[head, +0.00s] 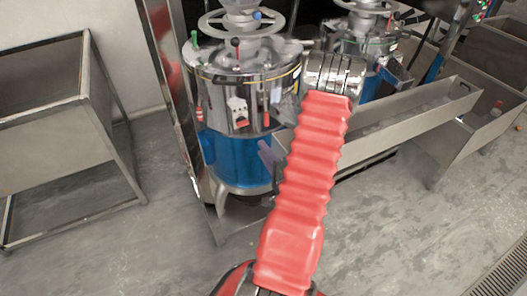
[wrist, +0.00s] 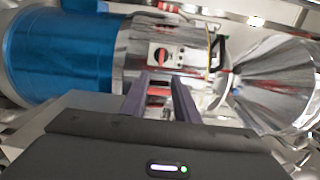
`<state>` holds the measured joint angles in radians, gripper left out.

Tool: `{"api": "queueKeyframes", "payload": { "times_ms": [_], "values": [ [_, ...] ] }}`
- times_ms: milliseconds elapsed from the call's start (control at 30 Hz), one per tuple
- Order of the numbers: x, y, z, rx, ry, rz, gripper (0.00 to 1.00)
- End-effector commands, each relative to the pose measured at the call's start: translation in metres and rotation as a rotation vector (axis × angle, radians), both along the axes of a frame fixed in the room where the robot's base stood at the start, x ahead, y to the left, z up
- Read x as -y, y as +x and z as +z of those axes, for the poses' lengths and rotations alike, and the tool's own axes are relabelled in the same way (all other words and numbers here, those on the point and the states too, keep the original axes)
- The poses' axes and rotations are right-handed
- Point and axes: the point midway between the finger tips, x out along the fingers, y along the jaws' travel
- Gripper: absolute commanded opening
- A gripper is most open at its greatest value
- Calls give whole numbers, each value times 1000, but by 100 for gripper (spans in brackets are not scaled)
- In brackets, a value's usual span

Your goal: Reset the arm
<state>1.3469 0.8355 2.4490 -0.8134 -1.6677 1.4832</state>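My arm, in a red ribbed sleeve (head: 303,190), reaches up and forward to the bean grinder in the head view. The grinder has a shiny metal upper body (head: 225,75) and a blue lower drum (head: 235,160). My gripper (wrist: 160,88) shows two dark purple fingers in the wrist view, parallel with a gap between them. It is open, and no held object shows. A small panel with a red switch (wrist: 160,54) lies just beyond the fingertips. I cannot tell whether they touch the grinder. In the head view the sleeve partly hides the gripper.
A metal frame table (head: 75,110) stands at the left. A second grinder (head: 365,40) stands behind at the right. A long metal trough (head: 420,120) runs right of my arm. Grey floor (head: 110,250) is clear at the front left. A shiny cone (wrist: 275,85) is close in the wrist view.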

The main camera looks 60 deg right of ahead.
Motion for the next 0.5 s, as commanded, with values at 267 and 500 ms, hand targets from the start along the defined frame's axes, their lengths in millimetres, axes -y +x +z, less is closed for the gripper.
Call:
{"api": "queueKeyframes", "payload": {
  "times_ms": [267,500],
  "values": [
    [0,0,0,0,0,0,28],
    [0,0,-1,-16,-21,0,28]
  ]
}}
